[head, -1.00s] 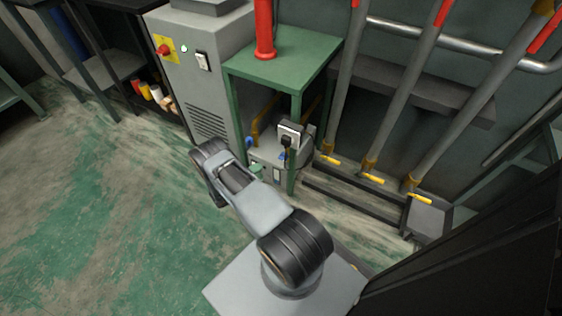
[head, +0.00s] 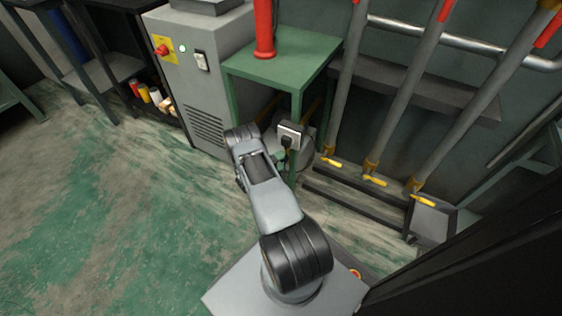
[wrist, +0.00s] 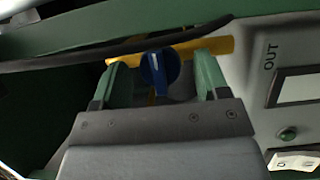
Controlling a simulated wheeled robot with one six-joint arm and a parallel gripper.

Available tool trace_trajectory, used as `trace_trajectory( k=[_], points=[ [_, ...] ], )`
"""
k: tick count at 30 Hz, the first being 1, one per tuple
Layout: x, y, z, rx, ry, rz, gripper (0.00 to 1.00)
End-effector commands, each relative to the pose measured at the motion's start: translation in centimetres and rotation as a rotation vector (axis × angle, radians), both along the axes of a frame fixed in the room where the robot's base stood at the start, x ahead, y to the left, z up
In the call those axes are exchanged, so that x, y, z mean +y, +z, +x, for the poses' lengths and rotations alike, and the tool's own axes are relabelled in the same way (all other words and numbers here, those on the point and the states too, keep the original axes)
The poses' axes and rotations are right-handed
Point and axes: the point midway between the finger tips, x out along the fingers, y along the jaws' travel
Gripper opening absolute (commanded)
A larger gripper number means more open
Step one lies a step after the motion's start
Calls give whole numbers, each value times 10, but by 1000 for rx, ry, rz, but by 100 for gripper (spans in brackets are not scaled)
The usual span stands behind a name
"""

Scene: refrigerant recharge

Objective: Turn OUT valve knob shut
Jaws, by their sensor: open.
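The blue OUT valve knob (wrist: 158,74) shows in the wrist view, with a pale line down its face, just left of the "OUT" lettering on the machine's panel (wrist: 263,98). My gripper (wrist: 160,66) is open. One green finger stands on each side of the knob, with gaps visible, so they do not seem to grip it. I cannot tell how deep the fingertips reach. In the head view my arm reaches under the green table (head: 290,62) and covers the knob.
A yellow pipe (wrist: 218,46) and a dark hose (wrist: 130,46) run behind and across the knob area. A socket box (head: 290,133) is on the table's leg. A grey cabinet (head: 205,125) stands to the left.

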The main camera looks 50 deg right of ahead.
Motion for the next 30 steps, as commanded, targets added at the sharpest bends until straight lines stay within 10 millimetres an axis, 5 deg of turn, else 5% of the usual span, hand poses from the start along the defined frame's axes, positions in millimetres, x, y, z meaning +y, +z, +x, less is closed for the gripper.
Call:
trace_trajectory(
  k=[6, 21, 30],
  points=[
    [0, 0, 0, 0, 0, 0, 67],
    [0, 0, 0, 0, -1, 0, 20],
    [0, -7, -1, 235, -1, -60, 20]
  ],
)
